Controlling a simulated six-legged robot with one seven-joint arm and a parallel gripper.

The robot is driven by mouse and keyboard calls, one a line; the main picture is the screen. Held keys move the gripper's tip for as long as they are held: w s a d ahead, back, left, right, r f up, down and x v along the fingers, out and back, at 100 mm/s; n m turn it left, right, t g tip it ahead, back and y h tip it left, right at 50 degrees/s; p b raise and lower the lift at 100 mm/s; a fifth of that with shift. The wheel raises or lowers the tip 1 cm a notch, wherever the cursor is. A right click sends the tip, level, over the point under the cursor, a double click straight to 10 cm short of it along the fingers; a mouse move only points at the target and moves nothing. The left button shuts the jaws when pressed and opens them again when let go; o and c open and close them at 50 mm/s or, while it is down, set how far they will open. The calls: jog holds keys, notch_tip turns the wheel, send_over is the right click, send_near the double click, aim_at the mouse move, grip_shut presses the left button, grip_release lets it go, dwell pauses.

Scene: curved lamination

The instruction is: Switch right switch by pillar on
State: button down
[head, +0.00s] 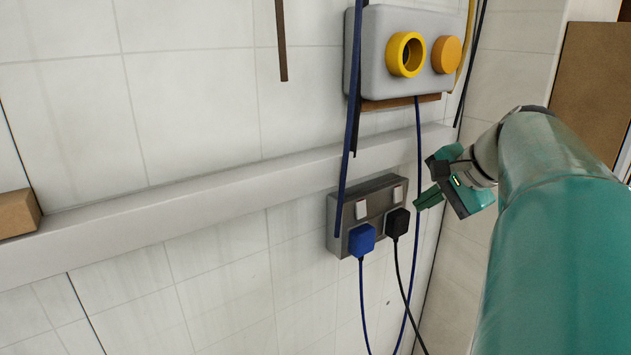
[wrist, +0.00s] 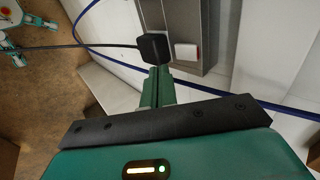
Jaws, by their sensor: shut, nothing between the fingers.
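A grey double socket panel (head: 347,200) is on the white tiled wall in the head view, below a ledge. It has two white rocker switches, the left switch (head: 362,210) and the right switch (head: 397,194). A blue plug (head: 361,240) sits below the left one and a black plug (head: 397,223) below the right one. My gripper (head: 417,204) is shut and empty, just right of the panel. In the wrist view its fingertips (wrist: 160,72) point towards the black plug (wrist: 153,47), with the right switch (wrist: 187,53) a little to their right. Whether they touch anything is unclear.
A grey box with a yellow ring (head: 405,54) and an orange knob (head: 446,54) is above the panel. Blue and black cables hang around the panel. The ledge (head: 180,196) runs along the wall, with a brown block (head: 18,213) at its left end.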

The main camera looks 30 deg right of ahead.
aim_at(402, 196)
jog(key=shift+w+a+f, duration=0.1)
jog(key=shift+w, duration=0.55)
jog(key=shift+w+a+f, duration=0.1)
jog(key=shift+w, duration=0.5)
jog(key=shift+w+f+t, duration=0.2)
jog(key=shift+t, duration=0.2)
jog(key=shift+r, duration=0.15)
jog(key=shift+r, duration=0.8)
